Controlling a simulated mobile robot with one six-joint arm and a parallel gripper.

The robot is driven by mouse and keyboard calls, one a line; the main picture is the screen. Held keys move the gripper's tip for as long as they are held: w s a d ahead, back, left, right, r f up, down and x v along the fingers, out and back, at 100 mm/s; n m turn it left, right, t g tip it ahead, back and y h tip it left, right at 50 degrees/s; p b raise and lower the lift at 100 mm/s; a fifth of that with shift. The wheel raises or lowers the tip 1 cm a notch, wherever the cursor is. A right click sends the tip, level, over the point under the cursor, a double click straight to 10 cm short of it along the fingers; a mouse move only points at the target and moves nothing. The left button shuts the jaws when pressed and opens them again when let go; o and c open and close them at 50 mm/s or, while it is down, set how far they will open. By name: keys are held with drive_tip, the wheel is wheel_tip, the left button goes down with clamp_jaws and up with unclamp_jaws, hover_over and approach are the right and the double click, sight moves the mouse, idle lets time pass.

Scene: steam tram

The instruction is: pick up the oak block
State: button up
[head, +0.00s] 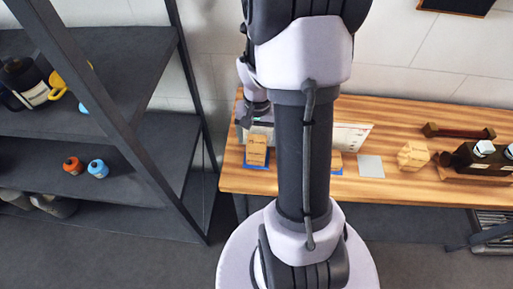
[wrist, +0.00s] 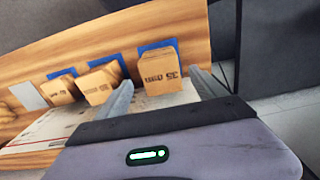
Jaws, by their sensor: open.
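Light wooden blocks with dark lettering stand in a row on the wooden bench, by blue squares. One block (head: 257,150) shows left of my arm in the head view; another (head: 336,161) is mostly hidden behind it. In the wrist view, an end block (wrist: 158,65) lies in the gap beyond my open gripper (wrist: 164,84), with no contact visible. A middle block (wrist: 100,83) is left of the left finger, and a third (wrist: 60,91) is farther left. The lettering is too small and turned to tell which block is oak.
A white printed board (head: 350,135) stands behind the blocks. A grey square (head: 370,166), a faceted wooden piece (head: 413,155), a wooden bar (head: 458,132) and a dark device (head: 485,158) are to the right. A dark shelf rack (head: 160,165) stands left of the bench (head: 232,182).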

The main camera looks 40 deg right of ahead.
wheel_tip(320, 180, down, 3)
drive_tip(key=shift+w+a+r+b, duration=0.1)
drive_tip(key=shift+b, duration=0.2)
drive_tip(key=c, duration=1.5)
